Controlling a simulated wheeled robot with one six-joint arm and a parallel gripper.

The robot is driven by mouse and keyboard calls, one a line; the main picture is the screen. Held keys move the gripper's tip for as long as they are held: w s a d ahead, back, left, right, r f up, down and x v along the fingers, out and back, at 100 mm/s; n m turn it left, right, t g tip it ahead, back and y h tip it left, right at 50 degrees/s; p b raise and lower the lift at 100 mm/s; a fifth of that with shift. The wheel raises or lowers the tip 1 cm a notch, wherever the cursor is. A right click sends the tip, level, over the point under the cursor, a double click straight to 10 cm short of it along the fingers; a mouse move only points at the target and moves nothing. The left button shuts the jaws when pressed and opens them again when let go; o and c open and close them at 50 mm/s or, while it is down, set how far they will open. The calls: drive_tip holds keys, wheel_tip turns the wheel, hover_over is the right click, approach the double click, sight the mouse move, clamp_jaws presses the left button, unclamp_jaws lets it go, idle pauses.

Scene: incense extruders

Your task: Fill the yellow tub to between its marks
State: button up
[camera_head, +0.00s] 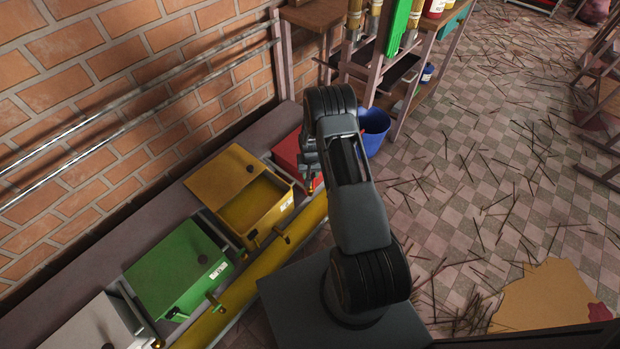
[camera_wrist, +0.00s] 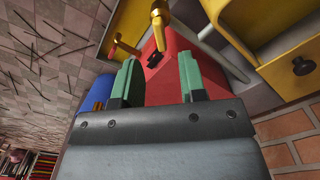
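The yellow tub (camera_head: 275,218) stands in a row along the brick wall. Its top looks partly open, with a yellow lid panel (camera_head: 212,177) towards the wall. A pale label (camera_head: 287,206) is on its front, but I cannot read any marks. A brass tap sits at its front. Part of a yellow box with a dark knob shows at the upper right of the wrist view (camera_wrist: 290,78). My gripper (camera_wrist: 157,60) is open and empty above the red tub (camera_wrist: 165,75), with a brass tap (camera_wrist: 159,22) beyond its fingers. In the head view my arm largely hides it.
A green tub (camera_head: 178,268) and a white tub (camera_head: 95,328) stand nearer in the row. A yellow channel (camera_head: 245,282) runs along their fronts. A blue bucket (camera_head: 376,128) is past the red tub. Sticks litter the tiled floor (camera_head: 500,190) at the right.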

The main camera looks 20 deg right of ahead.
wheel_tip(320, 180, up, 8)
drive_tip(key=p, duration=0.1)
idle(0.4)
drive_tip(key=shift+s, duration=0.15)
drive_tip(key=s+a+r+n+t+p, duration=0.1)
drive_tip(key=s+a+r+p, duration=0.2)
drive_tip(key=r, duration=1.5)
drive_tip(key=s+a+r+n+t+p, duration=0.1)
drive_tip(key=s+a+r+p, duration=0.3)
drive_tip(key=s+r+p, duration=0.7)
drive_tip(key=s+a+r+n+t+p, duration=0.1)
drive_tip(key=s+a+r+p, duration=0.3)
drive_tip(key=r, duration=2.1)
drive_tip(key=s+n+p, duration=0.1)
drive_tip(key=s+p, duration=0.2)
drive_tip(key=p, duration=0.1)
drive_tip(key=shift+s+t, duration=0.3)
drive_tip(key=shift+s, duration=0.05)
drive_tip(key=shift+a, duration=0.1)
